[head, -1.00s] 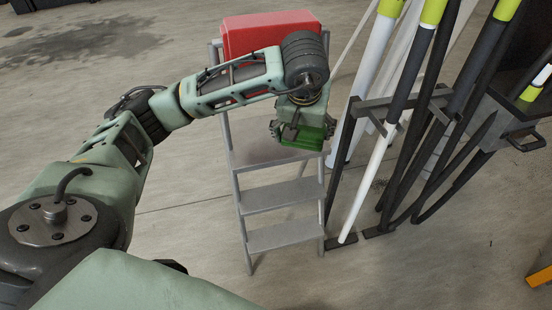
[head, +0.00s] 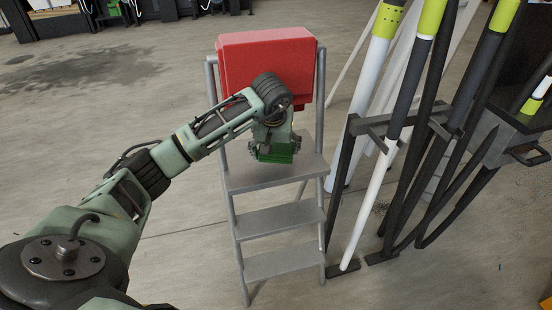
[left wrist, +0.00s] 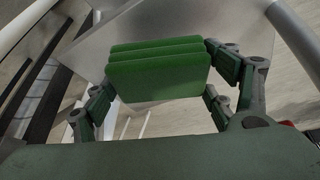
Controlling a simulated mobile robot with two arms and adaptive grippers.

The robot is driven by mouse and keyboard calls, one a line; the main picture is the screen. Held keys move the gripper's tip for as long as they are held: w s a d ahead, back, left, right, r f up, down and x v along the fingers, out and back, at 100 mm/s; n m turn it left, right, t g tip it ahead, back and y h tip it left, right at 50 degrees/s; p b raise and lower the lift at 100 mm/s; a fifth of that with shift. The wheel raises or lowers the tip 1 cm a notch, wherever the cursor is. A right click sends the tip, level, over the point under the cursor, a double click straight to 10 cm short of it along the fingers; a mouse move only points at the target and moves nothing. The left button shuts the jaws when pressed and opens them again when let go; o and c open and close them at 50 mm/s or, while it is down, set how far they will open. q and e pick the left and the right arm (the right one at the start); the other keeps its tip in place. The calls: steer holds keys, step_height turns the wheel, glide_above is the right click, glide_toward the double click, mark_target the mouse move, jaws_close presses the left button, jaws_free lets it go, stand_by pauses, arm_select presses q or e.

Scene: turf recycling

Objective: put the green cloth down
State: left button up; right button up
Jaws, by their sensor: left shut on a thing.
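The green cloth (head: 274,154) is a folded, layered green block held in my left gripper (head: 275,147) in the head view. In the left wrist view the cloth (left wrist: 160,68) sits between the fingers of my left gripper (left wrist: 168,85), which is shut on it. The gripper is over the top step (head: 250,180) of a grey metal stepladder, and the step's grey plate also shows behind the cloth in the left wrist view (left wrist: 105,45). I cannot tell whether the cloth touches the step. My right gripper is not in view.
A red box (head: 270,62) stands behind my gripper at the ladder's top. A rack of black, white and yellow-green poles (head: 410,110) stands close on the right. The concrete floor (head: 185,235) left of the ladder is clear.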

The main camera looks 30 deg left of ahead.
mark_target(276, 157)
arm_select(q)
step_height(276, 157, down, 4)
steer(key=shift+b, duration=0.35)
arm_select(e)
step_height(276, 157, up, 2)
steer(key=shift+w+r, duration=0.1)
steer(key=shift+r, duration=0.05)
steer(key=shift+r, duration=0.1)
arm_select(q)
steer(key=shift+f, duration=0.15)
steer(key=o, duration=1)
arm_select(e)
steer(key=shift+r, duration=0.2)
